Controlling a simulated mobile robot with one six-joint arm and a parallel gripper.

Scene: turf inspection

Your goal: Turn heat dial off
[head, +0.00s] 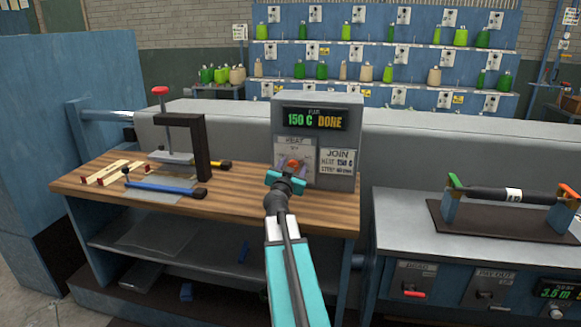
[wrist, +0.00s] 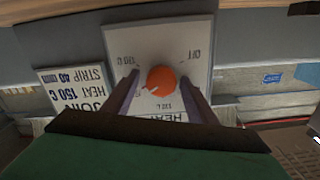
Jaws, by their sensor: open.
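The orange heat dial (head: 293,163) sits on a pale plate (head: 296,148) on the front of a grey control box (head: 353,108). The box's display (head: 315,119) reads "150 C DONE". My gripper (head: 290,173) is in front of the dial, partly covering it in the head view. In the wrist view the dial (wrist: 161,80) lies between my two open fingers, with a visible gap on each side. A pale mark on the dial points to the lower left in that view. The plate's lettering appears upside down there; I cannot tell which setting the mark meets.
A "JOIN" card (head: 338,163) is right of the dial plate. The wooden bench (head: 235,200) carries a black clamp frame (head: 205,145) with a red knob, and a blue-handled tool (head: 165,189). A grey machine (head: 470,240) stands at the right.

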